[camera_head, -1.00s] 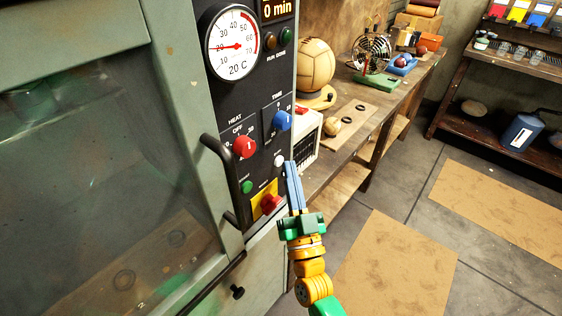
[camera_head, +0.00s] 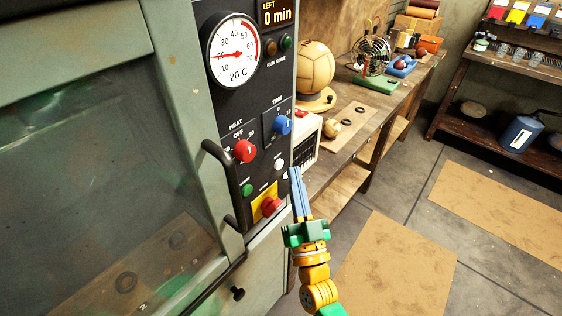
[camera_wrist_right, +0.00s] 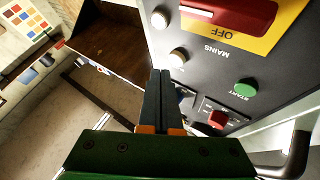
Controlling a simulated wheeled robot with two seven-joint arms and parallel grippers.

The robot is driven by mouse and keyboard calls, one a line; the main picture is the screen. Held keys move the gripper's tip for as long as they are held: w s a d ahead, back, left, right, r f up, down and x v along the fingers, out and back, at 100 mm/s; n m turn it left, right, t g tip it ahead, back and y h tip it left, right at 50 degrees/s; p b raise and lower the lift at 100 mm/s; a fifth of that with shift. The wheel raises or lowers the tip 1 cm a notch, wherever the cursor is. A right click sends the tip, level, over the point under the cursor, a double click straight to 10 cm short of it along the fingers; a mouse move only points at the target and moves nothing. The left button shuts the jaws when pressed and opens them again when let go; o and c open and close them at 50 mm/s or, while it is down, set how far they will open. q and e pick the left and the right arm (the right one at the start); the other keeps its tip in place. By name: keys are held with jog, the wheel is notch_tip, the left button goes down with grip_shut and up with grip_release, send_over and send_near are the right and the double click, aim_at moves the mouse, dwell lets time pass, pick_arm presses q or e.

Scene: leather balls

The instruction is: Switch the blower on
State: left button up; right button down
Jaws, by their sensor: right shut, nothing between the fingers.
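The grey oven's black control panel (camera_head: 262,100) stands at the left in the head view. It carries a red heat knob (camera_head: 245,151), a blue time knob (camera_head: 282,124), a white button (camera_head: 279,161), a green start button (camera_head: 247,190) and a red main switch (camera_head: 271,206) on a yellow plate, which reads OFF in the wrist view. That view shows two pale round controls (camera_wrist_right: 178,57) (camera_wrist_right: 161,18); I cannot read a blower label. My right gripper (camera_head: 295,171) is shut and empty, fingers pointing up, just right of the panel's lower part. My left gripper is out of view.
The oven's black door handle (camera_head: 222,180) juts out left of the buttons. A wooden bench (camera_head: 385,110) with a leather ball (camera_head: 316,68) and a small fan (camera_head: 372,52) runs behind the gripper. Open floor (camera_head: 390,200) lies to the right.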

jog(key=s+d+p, duration=0.2)
jog(key=s+d, duration=0.1)
jog(key=d, duration=0.2)
jog(key=shift+s+p, duration=0.25)
jog(key=shift+p, duration=0.15)
jog(key=shift+a, duration=0.1)
jog(key=s+d+f+n+g+h, duration=0.1)
jog(key=s+d+f+g, duration=0.2)
jog(key=f, duration=0.8)
jog(key=s+f+g+h, duration=0.15)
jog(key=f+g, duration=0.35)
jog(key=f, duration=0.5)
jog(key=s+d+f+n+g+h, duration=0.1)
jog(key=s+d+f+g, duration=0.2)
jog(key=f, duration=0.8)
jog(key=s+d+f+g+h, duration=0.1)
jog(key=s+d+f+g, duration=0.1)
jog(key=s, duration=0.6)
jog(key=s+d+f+g+h, duration=0.1)
jog(key=s+d+f+g, duration=0.2)
jog(key=s+f+g, duration=0.2)
jog(key=s+d+f+g+h, duration=0.1)
jog(key=s+d+f+g, duration=0.2)
jog(key=s, duration=0.9)
notch_tip(320, 180, down, 3)
jog(key=shift+d+f+g, duration=0.1)
jog(key=shift+d+g, duration=0.05)
jog(key=shift+g, duration=0.15)
